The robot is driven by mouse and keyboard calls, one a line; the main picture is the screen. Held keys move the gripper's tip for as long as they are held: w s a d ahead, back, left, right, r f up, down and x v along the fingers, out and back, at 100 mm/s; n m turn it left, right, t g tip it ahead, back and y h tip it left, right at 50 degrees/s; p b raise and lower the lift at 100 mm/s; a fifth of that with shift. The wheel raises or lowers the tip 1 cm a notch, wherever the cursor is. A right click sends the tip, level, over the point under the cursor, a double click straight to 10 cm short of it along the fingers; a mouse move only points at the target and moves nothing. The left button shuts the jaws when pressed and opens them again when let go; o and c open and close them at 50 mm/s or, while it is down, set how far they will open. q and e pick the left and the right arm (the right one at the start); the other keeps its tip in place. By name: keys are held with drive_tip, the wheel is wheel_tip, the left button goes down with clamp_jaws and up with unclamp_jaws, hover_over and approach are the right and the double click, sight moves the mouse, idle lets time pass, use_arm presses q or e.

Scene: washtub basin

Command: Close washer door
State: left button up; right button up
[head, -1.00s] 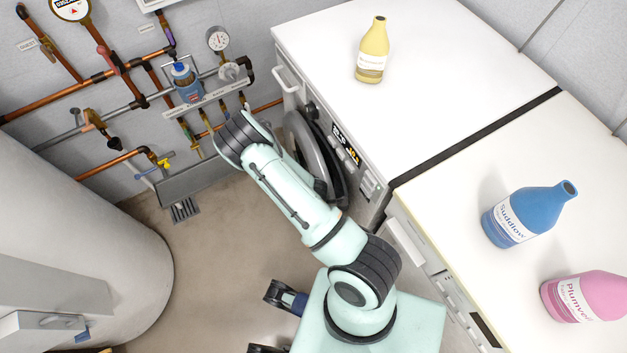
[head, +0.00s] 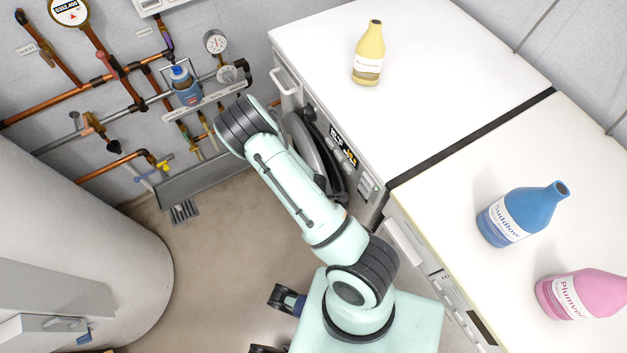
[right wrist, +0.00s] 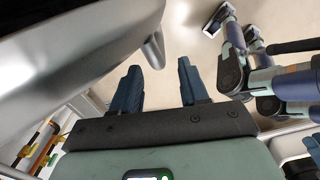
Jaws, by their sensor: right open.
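The white washer (head: 345,85) stands at upper middle in the head view. Its round grey door (head: 305,145) stands out from the front panel, partly hidden behind my right arm. In the right wrist view a large silver curved surface, apparently the door (right wrist: 75,45), fills the upper left, with a grey knob-like projection (right wrist: 153,50) near the fingers. My right gripper (right wrist: 160,82) shows two dark blue fingers spread apart with nothing between them. The projection hangs close to the left finger; contact cannot be told. The right gripper is hidden in the head view.
A yellow bottle (head: 368,55) stands on the washer. A second white machine (head: 440,200) beside it carries a blue bottle (head: 520,215) and a pink bottle (head: 580,295). Pipes (head: 95,80) line the wall; a big grey tank (head: 90,230) stands left. Floor (head: 225,260) between is clear.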

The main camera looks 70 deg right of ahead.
wheel_tip(320, 180, up, 9)
drive_tip(key=p, duration=0.2)
drive_tip(key=shift+f, duration=0.2)
drive_tip(key=shift+a, duration=0.1)
